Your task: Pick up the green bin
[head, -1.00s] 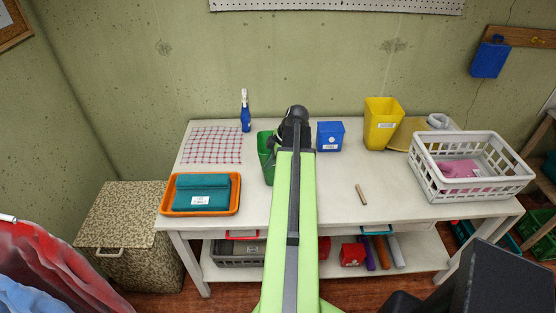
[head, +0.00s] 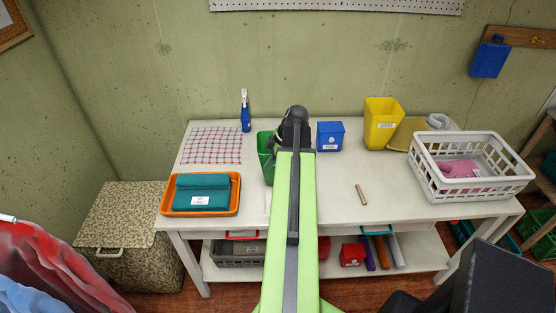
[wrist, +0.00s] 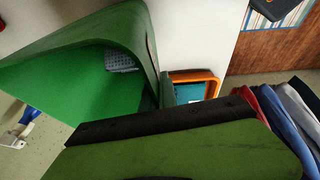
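The green bin (head: 265,158) stands on the white worktable, left of the middle, partly hidden behind my arm in the head view. In the wrist view the green bin (wrist: 70,85) fills the upper left, its rim and bright inside close to the camera. My gripper (head: 287,138) is at the bin's right side in the head view, with its fingertips hidden. In the wrist view a large green part with a black edge, which looks like part of my gripper, lies just below the bin. I cannot tell whether it touches the bin or whether the gripper is open.
The worktable (head: 335,195) also holds a blue box (head: 330,136), yellow bin (head: 381,125), white basket (head: 475,185), blue spray bottle (head: 245,115), checked cloth (head: 212,145) and orange tray (head: 165,206) with teal towels. A small wooden stick (head: 361,195) lies in the clear front area.

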